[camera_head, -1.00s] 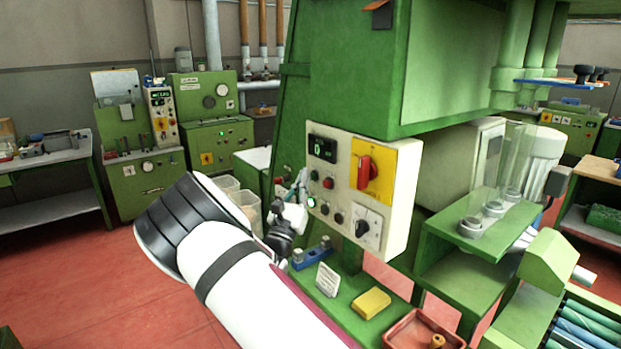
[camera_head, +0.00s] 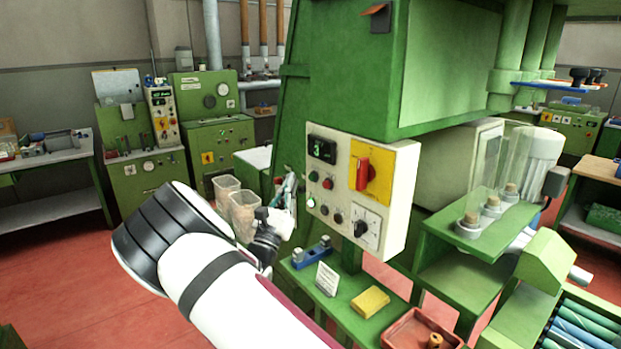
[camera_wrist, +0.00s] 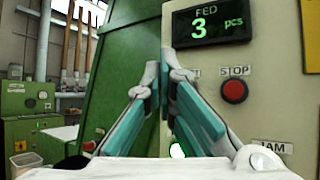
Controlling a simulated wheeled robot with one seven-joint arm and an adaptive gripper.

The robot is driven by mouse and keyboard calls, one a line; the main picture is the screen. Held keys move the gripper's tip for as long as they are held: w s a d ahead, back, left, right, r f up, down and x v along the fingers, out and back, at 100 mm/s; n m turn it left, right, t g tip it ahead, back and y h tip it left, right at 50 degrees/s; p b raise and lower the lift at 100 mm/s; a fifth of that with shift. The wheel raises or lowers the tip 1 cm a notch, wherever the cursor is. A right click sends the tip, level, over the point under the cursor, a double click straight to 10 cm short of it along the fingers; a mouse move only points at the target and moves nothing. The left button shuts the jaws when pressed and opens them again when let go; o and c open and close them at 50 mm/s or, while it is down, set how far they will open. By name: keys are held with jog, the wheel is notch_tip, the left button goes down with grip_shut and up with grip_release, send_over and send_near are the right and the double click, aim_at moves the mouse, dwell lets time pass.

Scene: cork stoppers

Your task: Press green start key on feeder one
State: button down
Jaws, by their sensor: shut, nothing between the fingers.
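The cream control panel (camera_head: 385,160) is on the front of the green machine. Its small dark green start key (camera_head: 314,175) sits left of the red stop button (camera_head: 328,184), which also shows in the wrist view (camera_wrist: 234,91). The start key is hidden behind my fingers in the wrist view. The display (camera_wrist: 212,22) reads FED 3 pcs. A green lamp (camera_head: 310,202) is lit below the keys. My gripper (camera_head: 287,186) is shut and empty, left of the panel with a visible gap. Its teal fingers (camera_wrist: 158,85) are together in the wrist view.
A red rotary switch (camera_head: 364,172) on a yellow plate and a black knob (camera_head: 361,228) are on the panel. A blue fixture (camera_head: 311,254), a yellow block (camera_head: 370,301) and a red tray (camera_head: 398,332) lie below. Three corks, one a cork (camera_head: 472,218), stand in cups at right.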

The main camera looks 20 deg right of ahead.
jog(key=shift+s+a, duration=0.2)
jog(key=shift+a, duration=0.35)
jog(key=shift+s+a, duration=0.15)
jog(key=shift+a, duration=0.4)
jog(key=shift+s, duration=0.1)
